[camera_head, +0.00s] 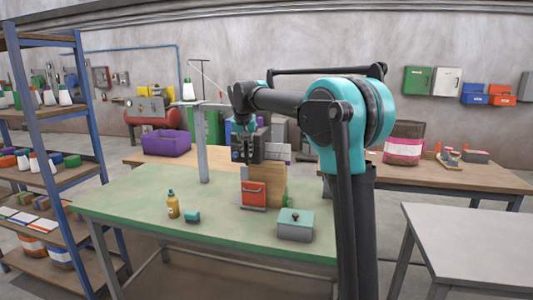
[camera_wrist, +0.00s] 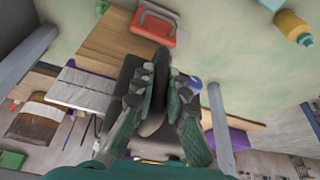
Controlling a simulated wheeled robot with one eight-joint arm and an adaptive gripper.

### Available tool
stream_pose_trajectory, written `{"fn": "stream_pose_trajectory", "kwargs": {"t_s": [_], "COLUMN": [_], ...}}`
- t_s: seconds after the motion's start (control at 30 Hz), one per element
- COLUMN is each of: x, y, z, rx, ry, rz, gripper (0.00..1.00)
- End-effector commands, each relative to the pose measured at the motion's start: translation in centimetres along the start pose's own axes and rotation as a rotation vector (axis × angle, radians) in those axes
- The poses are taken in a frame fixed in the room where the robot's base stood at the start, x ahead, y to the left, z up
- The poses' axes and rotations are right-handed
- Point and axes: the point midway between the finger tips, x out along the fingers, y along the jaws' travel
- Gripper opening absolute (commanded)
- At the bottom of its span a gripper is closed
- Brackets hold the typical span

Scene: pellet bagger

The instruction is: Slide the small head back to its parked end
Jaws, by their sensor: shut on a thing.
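The small head (camera_head: 268,152) looks like a dark grey body above a wooden block (camera_head: 270,183) on the green bench; my gripper partly hides it in the head view. In the wrist view the dark body (camera_wrist: 129,72) lies behind my fingers. My gripper (camera_head: 243,152) points down at its left front. In the wrist view my gripper (camera_wrist: 160,82) has its two fingers closed about a dark upright piece (camera_wrist: 152,107) of the head, likely its handle. How far the head sits along its travel cannot be told.
A grey post (camera_head: 203,150) with a top arm stands left of my gripper. A yellow bottle (camera_head: 173,206), a small teal item (camera_head: 192,216) and a grey-green box (camera_head: 295,225) stand on the green bench (camera_head: 140,200).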

Motion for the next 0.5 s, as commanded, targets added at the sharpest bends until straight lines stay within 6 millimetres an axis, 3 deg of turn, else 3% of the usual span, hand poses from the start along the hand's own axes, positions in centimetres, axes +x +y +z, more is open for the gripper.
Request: {"fn": "stream_pose_trajectory", "kwargs": {"t_s": [0.1, 0.5], "x": [0.3, 1.1], "y": [-3.6, -14.2], "z": [-0.6, -2.6], "rx": [-0.004, -0.003], "ry": [0.001, 0.001], "rz": [-0.002, -0.002], "gripper": [0.00, 0.00]}}
